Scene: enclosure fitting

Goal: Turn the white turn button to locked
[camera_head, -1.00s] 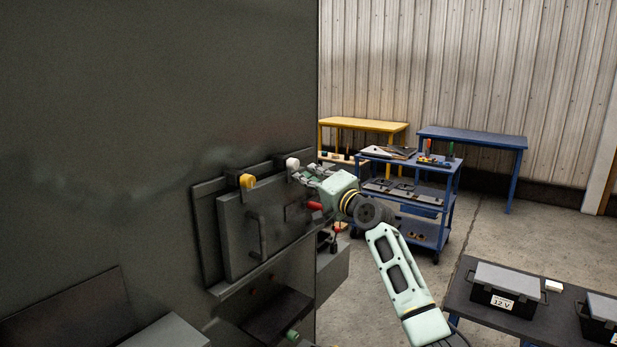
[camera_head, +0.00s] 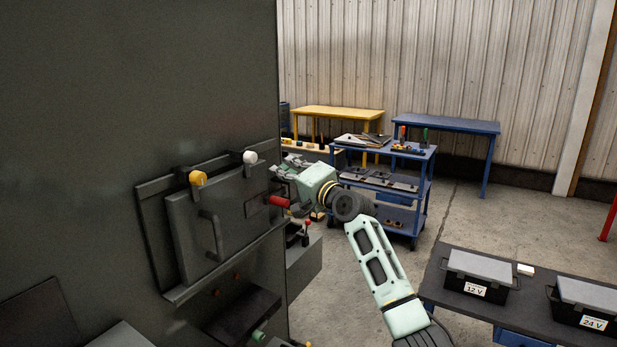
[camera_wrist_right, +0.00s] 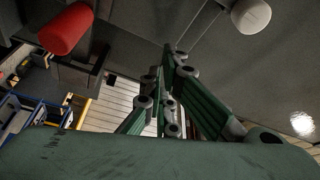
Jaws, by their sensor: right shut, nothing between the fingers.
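The white turn button (camera_head: 250,157) sits at the upper right of the grey panel door (camera_head: 200,225) on the dark enclosure. In the right wrist view the white button (camera_wrist_right: 250,16) is at the top right. My right gripper (camera_head: 276,168) is shut and empty, just right of the white button and apart from it. Its green fingers (camera_wrist_right: 170,65) point up the middle of the wrist view. I cannot make out the button's locked or unlocked marking. My left gripper is not in view.
A yellow turn button (camera_head: 198,179) is left of the white one. A red handle (camera_head: 278,201) sticks out below my right gripper. A bar handle (camera_head: 211,235) is on the door. A blue cart (camera_head: 385,150) and a table with battery boxes (camera_head: 478,275) stand right.

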